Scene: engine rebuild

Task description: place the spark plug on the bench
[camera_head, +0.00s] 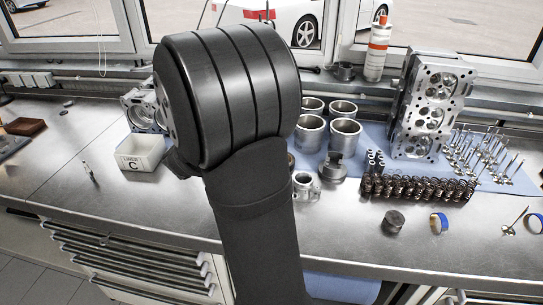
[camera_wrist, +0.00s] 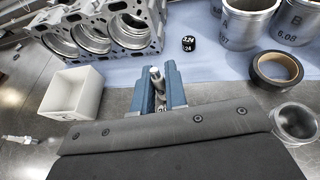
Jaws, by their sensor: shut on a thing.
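My gripper (camera_wrist: 161,84) shows in the wrist view with its blue jaws shut on a spark plug (camera_wrist: 156,76). The plug's pale metal end sticks up between the jaws, and its lower part is mostly hidden. In the camera_head view my own arm hides the gripper and the held plug. The grey metal bench (camera_head: 75,150) runs across the view. Another small, slim part like a spark plug (camera_head: 90,172) is on the bench at the left; it also shows at the left edge of the wrist view (camera_wrist: 20,139).
A white bin (camera_head: 146,161) stands on the bench left of my arm. An engine block (camera_wrist: 110,42) lies behind it. Cylinder liners (camera_head: 344,137), a cylinder head (camera_head: 432,105), springs (camera_head: 418,190) and valves crowd the right. The bench's left front is mostly clear.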

